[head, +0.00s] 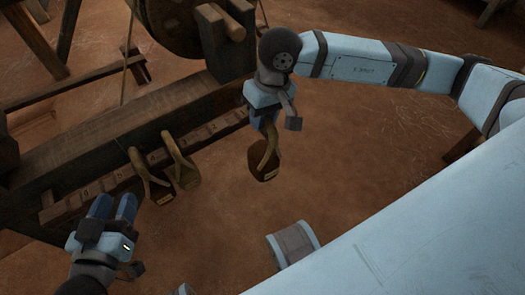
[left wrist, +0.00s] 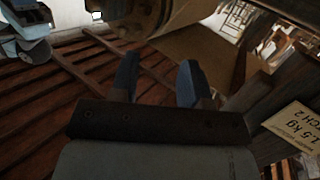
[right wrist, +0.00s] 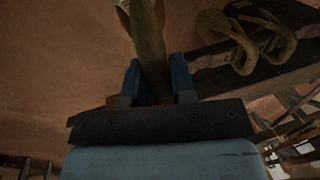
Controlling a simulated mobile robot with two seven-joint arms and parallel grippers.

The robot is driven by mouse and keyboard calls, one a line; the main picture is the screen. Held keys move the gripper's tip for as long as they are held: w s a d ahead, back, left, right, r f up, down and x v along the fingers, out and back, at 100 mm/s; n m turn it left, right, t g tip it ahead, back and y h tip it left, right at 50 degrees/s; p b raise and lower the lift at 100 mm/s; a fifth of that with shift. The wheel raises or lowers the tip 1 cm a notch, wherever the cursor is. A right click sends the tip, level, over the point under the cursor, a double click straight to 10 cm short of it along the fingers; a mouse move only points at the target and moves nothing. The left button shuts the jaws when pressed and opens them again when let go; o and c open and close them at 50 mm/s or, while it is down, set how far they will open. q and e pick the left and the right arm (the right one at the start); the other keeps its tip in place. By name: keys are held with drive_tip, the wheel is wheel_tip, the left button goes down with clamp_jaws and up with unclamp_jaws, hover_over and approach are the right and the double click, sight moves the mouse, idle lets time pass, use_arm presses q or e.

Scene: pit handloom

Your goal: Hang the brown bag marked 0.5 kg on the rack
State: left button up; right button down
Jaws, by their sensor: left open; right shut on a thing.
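My right gripper (head: 266,118) is shut on the strap of a brown bag (head: 267,167), which hangs below it over the bare floor. The bag's small label is too small to read. The strap (right wrist: 150,45) runs between the fingers in the right wrist view. The rack (head: 98,180) is a notched wooden rail along the loom beam, left of the held bag and apart from it. Two similar brown bags (head: 158,190) (head: 187,174) hang on it by their straps. My left gripper (head: 113,208) is open and empty, below and left of these bags.
The loom's heavy beam (head: 110,133) and round wooden drum (head: 180,25) stand behind the rack. A pale label (left wrist: 294,127) reading 1.5 kg shows at the right of the left wrist view. The brown floor (head: 350,150) between the held bag and my right arm is clear.

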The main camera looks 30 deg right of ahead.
sight(263, 133)
drive_tip(key=f+b, duration=0.2)
drive_tip(key=b, duration=0.1)
drive_tip(key=s+f+b, duration=0.1)
drive_tip(key=b, duration=0.1)
drive_tip(key=shift+a+f, duration=0.35)
drive_tip(key=shift+f, duration=0.05)
use_arm(q)
drive_tip(key=f+b, duration=0.1)
drive_tip(key=s+f+h, duration=0.1)
drive_tip(key=f+b, duration=0.1)
drive_tip(key=shift+s+d+f+m+h+b, duration=0.1)
drive_tip(key=shift+s+d+m+h+b, duration=0.2)
drive_tip(key=shift+s+m+b, duration=0.1)
use_arm(e)
drive_tip(key=shift+s+a+f, duration=0.2)
drive_tip(key=shift+s+f, duration=0.25)
drive_tip(key=shift+f, duration=0.25)
use_arm(q)
drive_tip(key=shift+a, duration=0.1)
